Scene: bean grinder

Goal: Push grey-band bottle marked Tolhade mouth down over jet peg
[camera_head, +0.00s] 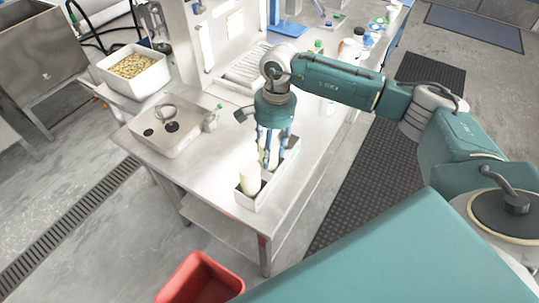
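My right gripper (273,155) reaches down over a small open tray (250,205) near the front edge of the steel table. Its blue fingers point into the tray. A pale bottle (250,178) stands upright in the front part of the tray, beside the fingers. Other pale shapes lie between and behind the fingers, too small to make out. I cannot tell whether the fingers hold one. No Tolhade mark or grey band can be read. A steel box (183,141) left of the tray has dark round spots and a ring on top. I cannot tell whether these are jet pegs. My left gripper is out of view.
A white bin of beige pieces (134,70) stands at the back left. Several bottles (352,44) stand towards the back right of the table (222,150). A red bin (200,280) is below the front edge. The tabletop between steel box and tray is clear.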

